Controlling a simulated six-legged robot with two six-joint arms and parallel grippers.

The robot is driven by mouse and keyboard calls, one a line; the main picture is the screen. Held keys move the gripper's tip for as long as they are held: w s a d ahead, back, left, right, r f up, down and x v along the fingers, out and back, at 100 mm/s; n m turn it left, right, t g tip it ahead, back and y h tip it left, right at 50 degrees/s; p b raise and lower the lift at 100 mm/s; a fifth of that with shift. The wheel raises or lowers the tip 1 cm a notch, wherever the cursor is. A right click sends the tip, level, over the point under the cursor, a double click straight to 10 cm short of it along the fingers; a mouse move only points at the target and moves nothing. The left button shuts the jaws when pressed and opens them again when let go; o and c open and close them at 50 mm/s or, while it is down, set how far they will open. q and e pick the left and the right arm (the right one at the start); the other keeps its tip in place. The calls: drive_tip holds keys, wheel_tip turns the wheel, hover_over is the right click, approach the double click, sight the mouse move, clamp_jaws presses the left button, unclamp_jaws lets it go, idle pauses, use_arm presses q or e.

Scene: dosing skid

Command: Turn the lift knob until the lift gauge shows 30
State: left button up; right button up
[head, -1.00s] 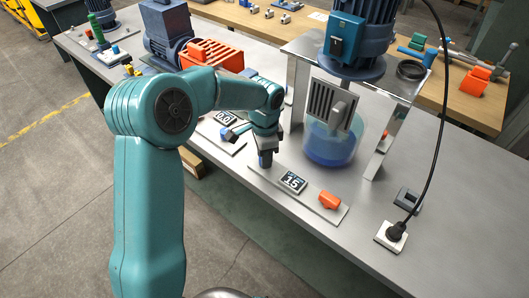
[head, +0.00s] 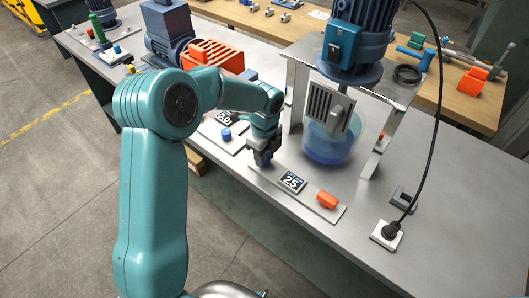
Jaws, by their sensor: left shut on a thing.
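The lift gauge (head: 292,182) is a small dark display on a light strip panel and reads 25. My left gripper (head: 264,162) points down at the left end of this panel, beside the gauge. It is shut on the lift knob, which its fingers hide almost fully. An orange lever-shaped knob (head: 327,199) sits at the panel's right end, apart from the gripper. My right gripper is not in view.
A second panel behind has a display (head: 223,117) and a blue knob (head: 226,134). A clear beaker (head: 335,150) with blue liquid stands under a blue motor (head: 357,40) on a metal stand. A black cable runs to a socket (head: 386,235) at right.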

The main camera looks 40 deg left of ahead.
use_arm(q)
drive_tip(key=m, duration=0.2)
drive_tip(key=m+p, duration=0.1)
drive_tip(key=m, duration=0.2)
drive_tip(key=shift+w+a+r+m+p, duration=0.1)
drive_tip(key=shift+w+r+m+p, duration=0.1)
drive_tip(key=shift+r+m+p, duration=0.15)
drive_tip(key=shift+f+m+p, duration=0.1)
drive_tip(key=shift+m+p, duration=0.5)
drive_tip(key=shift+m, duration=1.15)
drive_tip(key=o, duration=1)
drive_tip(key=shift+o, duration=0.2)
drive_tip(key=shift+s+f, duration=0.1)
drive_tip(key=shift+s, duration=0.05)
